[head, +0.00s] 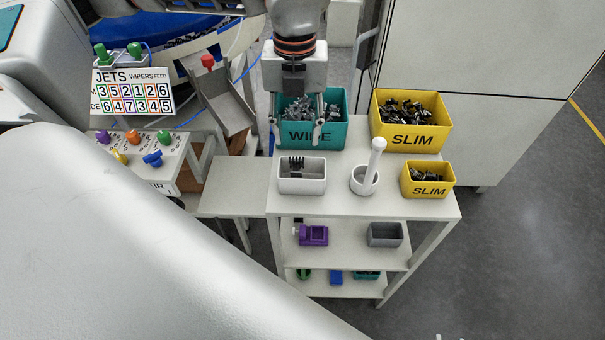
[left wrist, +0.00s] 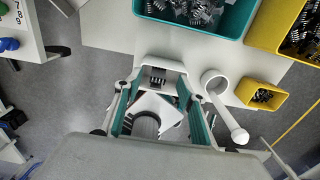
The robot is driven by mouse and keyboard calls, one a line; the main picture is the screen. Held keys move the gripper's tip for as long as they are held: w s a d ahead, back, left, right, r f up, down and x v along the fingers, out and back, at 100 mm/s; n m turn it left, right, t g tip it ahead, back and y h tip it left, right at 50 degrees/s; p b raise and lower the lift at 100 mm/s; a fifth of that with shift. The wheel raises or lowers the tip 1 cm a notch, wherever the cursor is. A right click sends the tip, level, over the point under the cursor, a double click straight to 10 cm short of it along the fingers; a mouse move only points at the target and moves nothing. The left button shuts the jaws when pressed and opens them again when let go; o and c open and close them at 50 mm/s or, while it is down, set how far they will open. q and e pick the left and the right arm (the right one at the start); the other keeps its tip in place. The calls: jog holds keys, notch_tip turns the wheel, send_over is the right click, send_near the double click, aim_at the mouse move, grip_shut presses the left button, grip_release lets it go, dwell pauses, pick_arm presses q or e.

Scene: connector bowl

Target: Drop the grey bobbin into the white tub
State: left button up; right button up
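The white tub (head: 302,184) stands at the front left of the small table's top; it also shows in the left wrist view (left wrist: 182,70). Inside it, against the back wall, is a dark, ribbed piece (head: 297,165); I cannot tell for sure whether this is the grey bobbin. My left gripper (head: 297,138) hangs above and behind the tub, in front of the teal bin. A ribbed grey arc low between the fingers in the left wrist view is unclear. Only small pale tips, possibly my right gripper, show at the bottom edge.
Behind are the teal bin (head: 335,136) and a large yellow bin (head: 411,140); a smaller yellow bin (head: 428,184) is at the right. The tabletop's front strip is clear.

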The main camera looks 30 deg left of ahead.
pick_arm(q)
jog(key=shift+r, duration=0.1)
notch_tip(320, 180, up, 12)
dwell(0.6)
dwell(0.4)
